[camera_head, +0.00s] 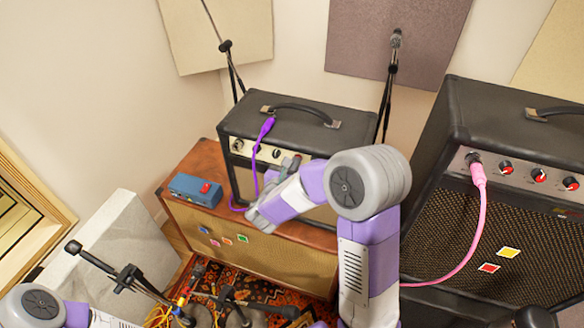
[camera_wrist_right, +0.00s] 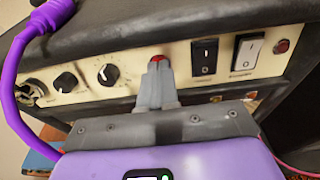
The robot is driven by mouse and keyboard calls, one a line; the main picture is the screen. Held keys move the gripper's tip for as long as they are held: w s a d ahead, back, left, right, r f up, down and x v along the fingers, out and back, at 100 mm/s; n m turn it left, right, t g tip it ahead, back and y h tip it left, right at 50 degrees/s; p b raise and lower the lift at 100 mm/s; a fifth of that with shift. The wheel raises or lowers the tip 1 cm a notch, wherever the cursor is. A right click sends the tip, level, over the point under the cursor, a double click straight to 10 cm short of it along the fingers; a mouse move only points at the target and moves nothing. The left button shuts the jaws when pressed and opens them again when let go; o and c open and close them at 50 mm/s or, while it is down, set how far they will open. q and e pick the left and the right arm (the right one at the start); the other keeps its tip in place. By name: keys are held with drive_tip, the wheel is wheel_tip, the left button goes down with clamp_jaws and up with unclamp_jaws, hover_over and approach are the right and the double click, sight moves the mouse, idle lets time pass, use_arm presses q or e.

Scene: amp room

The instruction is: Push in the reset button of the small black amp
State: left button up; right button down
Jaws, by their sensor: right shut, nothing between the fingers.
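The small black amp (camera_head: 245,120) stands on a brown wooden amp, its cream control panel facing me. In the right wrist view the panel (camera_wrist_right: 130,84) shows knobs, two rocker switches and a red button (camera_wrist_right: 157,58), which looks like the reset button. My right gripper (camera_wrist_right: 157,68) is shut and empty, its fingertips right at the red button and covering most of it. I cannot tell how far in the button is. In the head view the right gripper (camera_head: 291,163) is in front of the panel, partly hidden by my arm. My left gripper is out of view.
A blue pedal (camera_head: 195,190) sits on the brown amp (camera_head: 183,222). A larger black amp (camera_head: 490,110) with a pink cable (camera_head: 480,225) stands at right. Another small red round part (camera_wrist_right: 282,46) is at the panel's right end.

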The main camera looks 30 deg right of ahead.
drive_tip(key=shift+w+d+r, duration=0.1)
drive_tip(key=shift+d+r, duration=0.15)
drive_tip(key=shift+d, duration=0.15)
drive_tip(key=p+v, duration=0.1)
drive_tip(key=v, duration=1.3)
drive_tip(key=shift+a+f, duration=0.25)
drive_tip(key=shift+a, duration=0.15)
